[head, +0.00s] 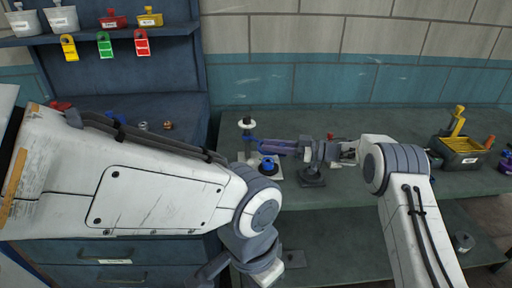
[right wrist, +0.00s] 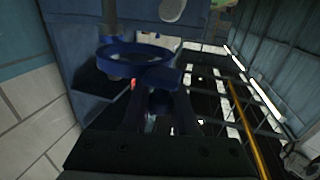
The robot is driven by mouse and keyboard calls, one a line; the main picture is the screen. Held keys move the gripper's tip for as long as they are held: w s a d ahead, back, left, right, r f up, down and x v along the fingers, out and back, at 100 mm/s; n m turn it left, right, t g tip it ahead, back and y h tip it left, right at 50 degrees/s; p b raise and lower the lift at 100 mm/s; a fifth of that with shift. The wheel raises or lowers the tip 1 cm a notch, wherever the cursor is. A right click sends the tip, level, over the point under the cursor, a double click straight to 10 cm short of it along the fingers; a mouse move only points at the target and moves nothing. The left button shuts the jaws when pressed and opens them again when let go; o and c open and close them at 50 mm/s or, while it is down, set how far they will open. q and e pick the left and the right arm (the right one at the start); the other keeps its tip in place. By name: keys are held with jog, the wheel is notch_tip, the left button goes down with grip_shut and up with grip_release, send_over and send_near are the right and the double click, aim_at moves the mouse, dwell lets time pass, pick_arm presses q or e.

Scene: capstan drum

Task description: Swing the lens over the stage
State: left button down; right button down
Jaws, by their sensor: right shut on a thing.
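My right gripper (head: 264,147) reaches left over the bench, its fingers shut on the blue lens arm. In the right wrist view the lens (right wrist: 135,60) is a blue ring whose short handle (right wrist: 160,78) sits between my fingers (right wrist: 158,100). In the head view only a little blue shows at the fingertips, beside a post with a pale and black top (head: 247,122). A blue round piece with a dark top (head: 268,166) stands on a white plate (head: 247,158) below my fingers; I cannot tell whether it is the stage.
A dark stand (head: 312,178) is just right of the white plate, under my right wrist. A grey bin with yellow and orange handles (head: 461,150) stands at the right. My left forearm covers the left foreground; tiled wall is behind.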

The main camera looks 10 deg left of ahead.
jog(key=shift+w+r, duration=0.1)
dwell(0.4)
jog(key=c, duration=0.7)
grip_release()
jog(key=shift+w, duration=0.1)
jog(key=shift+d, duration=0.1)
jog(key=d+b, duration=0.1)
jog(key=d, duration=0.9)
jog(key=shift+d+b, duration=0.25)
jog(key=shift+b, duration=0.15)
jog(key=shift+a, duration=0.1)
